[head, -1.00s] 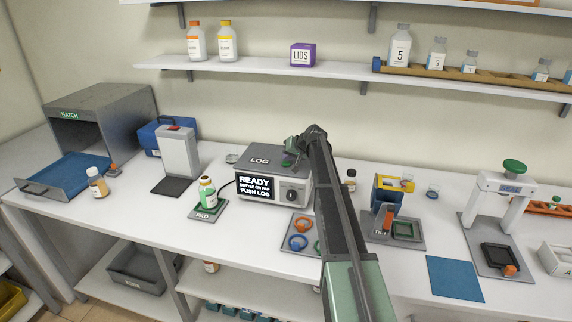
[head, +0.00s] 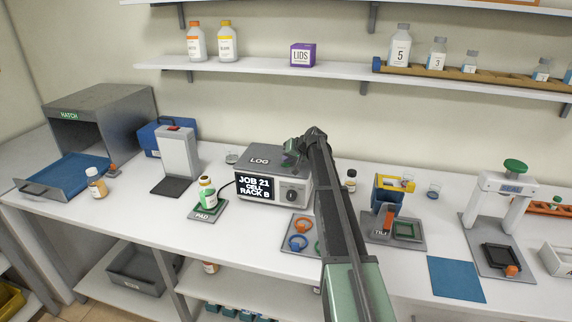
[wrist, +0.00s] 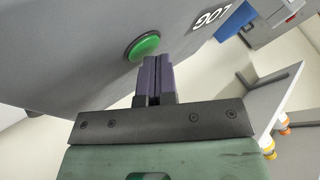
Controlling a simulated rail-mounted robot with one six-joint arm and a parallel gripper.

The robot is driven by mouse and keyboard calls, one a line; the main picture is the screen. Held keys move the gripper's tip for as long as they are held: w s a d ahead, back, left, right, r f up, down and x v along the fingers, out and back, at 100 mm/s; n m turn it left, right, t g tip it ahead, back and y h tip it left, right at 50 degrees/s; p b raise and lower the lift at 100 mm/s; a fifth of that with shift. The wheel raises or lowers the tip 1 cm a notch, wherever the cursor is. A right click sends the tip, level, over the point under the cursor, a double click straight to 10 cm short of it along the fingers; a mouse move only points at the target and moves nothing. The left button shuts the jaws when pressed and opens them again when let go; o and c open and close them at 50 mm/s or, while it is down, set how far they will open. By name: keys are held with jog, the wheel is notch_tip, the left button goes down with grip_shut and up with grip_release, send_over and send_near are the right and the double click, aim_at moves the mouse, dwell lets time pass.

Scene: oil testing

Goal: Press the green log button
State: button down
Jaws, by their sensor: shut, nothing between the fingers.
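The grey log box (head: 262,158) stands mid-bench, marked LOG on top. Its screen (head: 256,188) reads "JOB 21 CELL RACK B". The round green log button (wrist: 144,46) is on its top face, clear in the wrist view. In the head view my gripper (head: 291,148) is over the back right of the box and largely hides the button. In the wrist view my gripper (wrist: 158,62) is shut and empty, with its tips right beside the button's edge. I cannot tell whether they touch it. A bottle with green contents (head: 206,192) stands on the pad (head: 208,214).
A grey tray of coloured rings (head: 291,226) lies in front of the box. A white and grey upright device (head: 177,155) stands to its left. The tilt station (head: 385,222) and a small dark-capped bottle (head: 350,181) are to the right of my arm.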

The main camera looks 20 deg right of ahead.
jog(key=shift+r+p, duration=0.85)
jog(key=shift+r, duration=0.05)
notch_tip(320, 180, up, 5)
jog(key=p, duration=0.5)
jog(key=shift+r, duration=0.1)
jog(key=s+a+f+n+g+h+b, duration=0.1)
jog(key=s+a+f, duration=0.3)
jog(key=s+a, duration=0.4)
jog(key=s+a+f+n+g+h+b, duration=0.1)
jog(key=s+a+f+g+b, duration=0.3)
jog(key=s, duration=1.7)
jog(key=s+a+f+n+g+h+b, duration=0.1)
jog(key=s+a+f, duration=0.4)
jog(key=s+a, duration=0.9)
jog(key=shift+s+a+n+g+h+b, duration=0.25)
jog(key=shift+s+g+h+b, duration=0.45)
jog(key=shift+g, duration=0.4)
